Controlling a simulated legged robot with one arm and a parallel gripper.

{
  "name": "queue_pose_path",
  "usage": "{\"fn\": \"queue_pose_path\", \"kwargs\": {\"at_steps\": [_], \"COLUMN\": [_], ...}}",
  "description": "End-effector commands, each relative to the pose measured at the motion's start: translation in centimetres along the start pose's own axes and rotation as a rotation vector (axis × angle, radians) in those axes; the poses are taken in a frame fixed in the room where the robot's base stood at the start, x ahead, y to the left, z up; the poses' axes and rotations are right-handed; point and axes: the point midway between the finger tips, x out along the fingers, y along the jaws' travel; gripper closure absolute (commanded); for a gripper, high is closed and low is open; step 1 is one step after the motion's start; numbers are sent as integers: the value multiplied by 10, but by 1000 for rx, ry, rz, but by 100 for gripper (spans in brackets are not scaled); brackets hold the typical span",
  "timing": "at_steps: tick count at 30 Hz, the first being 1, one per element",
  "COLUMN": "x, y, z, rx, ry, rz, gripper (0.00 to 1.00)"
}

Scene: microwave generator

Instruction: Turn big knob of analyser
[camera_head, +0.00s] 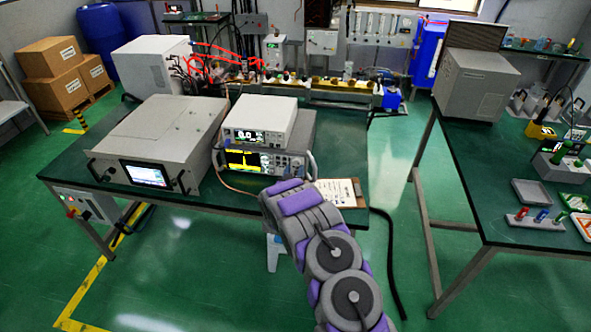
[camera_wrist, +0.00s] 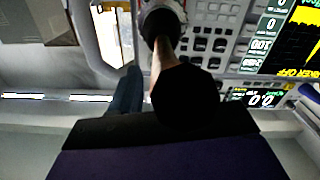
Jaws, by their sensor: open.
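The analyser (camera_head: 250,164) is the lower instrument of a stack on the green bench, with a yellow trace on its lit screen. The wrist view shows its front upside down, with the screen (camera_wrist: 296,38) at right and keys (camera_wrist: 205,30) at top middle. A dark round knob-like part (camera_wrist: 158,20) sits beside the keys; I cannot tell for sure that it is the big knob. My gripper (camera_wrist: 152,88) is open in front of the panel. A dark octagonal shape covers part of the view. I cannot tell whether anything touches. My arm hides the gripper in the head view.
A white-grey meter (camera_head: 262,118) stands on the analyser. A large grey instrument (camera_head: 160,140) is to its left, and a clipboard (camera_head: 338,192) to its right. A copper-coloured cable (camera_head: 238,190) runs along the front. A second bench (camera_head: 465,185) stands at right, with open floor between.

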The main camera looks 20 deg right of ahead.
Motion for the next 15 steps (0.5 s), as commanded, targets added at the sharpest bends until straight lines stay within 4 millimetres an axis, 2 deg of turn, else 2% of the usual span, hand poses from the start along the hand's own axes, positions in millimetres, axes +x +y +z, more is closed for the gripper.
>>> {"fn": "queue_pose_path", "kwargs": {"at_steps": [6,15], "x": [21,27], "y": [0,0], "z": [2,1], "rx": [2,0], "ry": [1,-2], "rz": [1,-1], "gripper": [54,54]}}
